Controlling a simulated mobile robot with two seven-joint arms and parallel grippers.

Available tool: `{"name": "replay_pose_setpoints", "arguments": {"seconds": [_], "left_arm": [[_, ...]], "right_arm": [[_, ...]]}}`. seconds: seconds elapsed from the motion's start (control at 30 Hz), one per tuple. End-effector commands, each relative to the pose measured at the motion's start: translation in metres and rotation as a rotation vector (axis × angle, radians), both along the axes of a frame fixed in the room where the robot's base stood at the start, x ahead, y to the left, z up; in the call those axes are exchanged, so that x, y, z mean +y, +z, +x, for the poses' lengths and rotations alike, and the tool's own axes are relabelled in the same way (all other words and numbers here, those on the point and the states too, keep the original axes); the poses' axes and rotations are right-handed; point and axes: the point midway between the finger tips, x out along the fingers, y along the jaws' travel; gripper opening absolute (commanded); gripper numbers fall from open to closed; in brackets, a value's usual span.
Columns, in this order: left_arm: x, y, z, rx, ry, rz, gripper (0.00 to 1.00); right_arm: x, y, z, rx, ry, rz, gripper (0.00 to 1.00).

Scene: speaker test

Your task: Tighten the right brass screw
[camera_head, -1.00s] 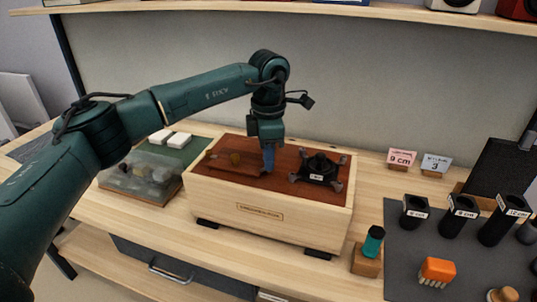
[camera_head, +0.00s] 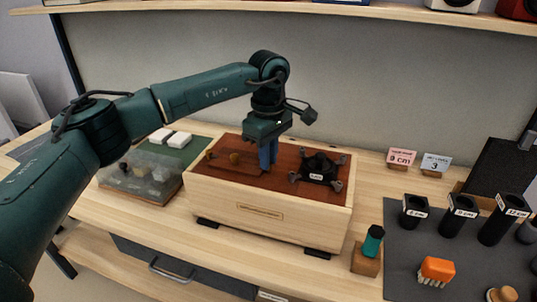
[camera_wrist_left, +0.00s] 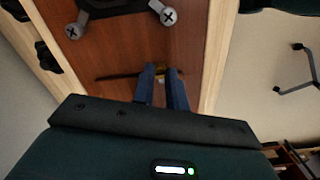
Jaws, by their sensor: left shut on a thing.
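My left gripper (camera_head: 266,168) points down over the red-brown top of the wooden speaker box (camera_head: 262,211). In the left wrist view its blue fingers (camera_wrist_left: 162,72) are shut on a small brass piece, the right brass screw (camera_wrist_left: 159,71), mostly hidden between the fingertips. A thin dark line runs across the panel there. A round brass-coloured knob (camera_head: 234,158) stands to the left of the fingers. The black speaker driver (camera_head: 319,168) sits on the panel to the right, with grey lugs and cross-head screws (camera_wrist_left: 169,16). My right gripper is not in view.
A clear bin (camera_head: 139,181) and a green mat with white blocks (camera_head: 160,136) lie left of the box. A teal-handled tool in a wooden block (camera_head: 365,262), black tubes (camera_head: 414,210) and an orange brush (camera_head: 437,270) are at the right. Small cards (camera_head: 402,158) stand behind.

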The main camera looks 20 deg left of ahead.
Motion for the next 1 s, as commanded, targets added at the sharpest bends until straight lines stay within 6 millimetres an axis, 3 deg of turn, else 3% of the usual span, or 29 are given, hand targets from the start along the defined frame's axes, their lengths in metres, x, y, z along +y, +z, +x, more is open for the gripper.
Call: {"name": "replay_pose_setpoints", "arguments": {"seconds": [0.67, 0.7, 1.0], "left_arm": [[0.0, 0.0015, 0.0006, -0.004, -0.064, -0.001, 0.0], [0.0, 0.0015, 0.0006, -0.004, -0.064, -0.001, 0.16], [0.0, 0.0006, 0.0002, -0.001, -0.063, 0.0, 0.36]], "right_arm": [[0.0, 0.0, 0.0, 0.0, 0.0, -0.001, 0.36], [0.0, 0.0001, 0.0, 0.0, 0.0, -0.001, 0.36], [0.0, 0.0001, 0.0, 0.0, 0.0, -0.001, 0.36]]}}
